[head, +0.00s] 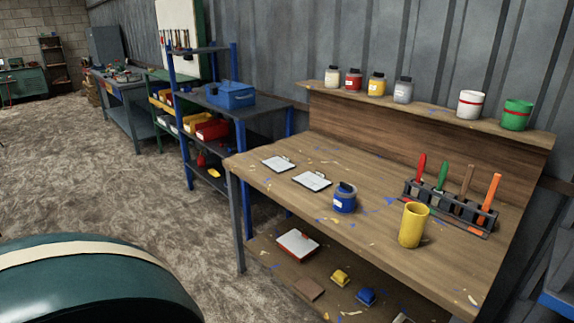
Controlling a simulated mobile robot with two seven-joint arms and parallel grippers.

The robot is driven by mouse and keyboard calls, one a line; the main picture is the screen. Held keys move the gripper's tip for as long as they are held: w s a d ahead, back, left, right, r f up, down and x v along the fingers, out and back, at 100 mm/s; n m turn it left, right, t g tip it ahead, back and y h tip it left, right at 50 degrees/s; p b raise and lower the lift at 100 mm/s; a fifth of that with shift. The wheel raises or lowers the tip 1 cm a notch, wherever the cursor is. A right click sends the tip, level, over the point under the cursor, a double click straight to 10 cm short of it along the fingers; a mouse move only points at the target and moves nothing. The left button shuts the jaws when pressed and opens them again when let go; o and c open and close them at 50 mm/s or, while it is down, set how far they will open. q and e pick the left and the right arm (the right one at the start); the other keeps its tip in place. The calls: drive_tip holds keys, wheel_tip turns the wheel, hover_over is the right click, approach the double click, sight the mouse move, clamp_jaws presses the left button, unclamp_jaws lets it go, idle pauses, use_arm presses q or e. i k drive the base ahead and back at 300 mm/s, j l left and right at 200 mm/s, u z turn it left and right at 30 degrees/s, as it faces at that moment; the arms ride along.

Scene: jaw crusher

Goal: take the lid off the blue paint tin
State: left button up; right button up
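The blue paint tin (345,201) stands upright on the wooden workbench (290,200), near its front edge and left of a yellow cup (413,224). A dark piece that looks like its lid (346,187) is on top of the tin; it is too small to tell how it sits. Neither of my grippers is in the head view, and nothing touches the tin.
A rack with several coloured-handled tools (450,208) stands behind the yellow cup. Two clipboards (312,181) lie left of the tin. Jars and pots line the raised back shelf (430,112). Blue-posted shelving (240,135) adjoins the bench. The floor (110,180) at left is open.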

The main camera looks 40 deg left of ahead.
sight(343, 188)
drive_tip(key=i+j+u, duration=0.2)
drive_tip(key=j, duration=0.2)
drive_tip(key=j+u, duration=0.15)
drive_tip(key=j, duration=0.2)
drive_tip(key=i+j+u, duration=0.2)
drive_tip(key=j, duration=0.15)
drive_tip(key=j+u, duration=0.15)
drive_tip(key=j, duration=0.25)
drive_tip(key=i+j+u, duration=0.2)
drive_tip(key=i+j, duration=0.05)
drive_tip(key=j, duration=0.05)
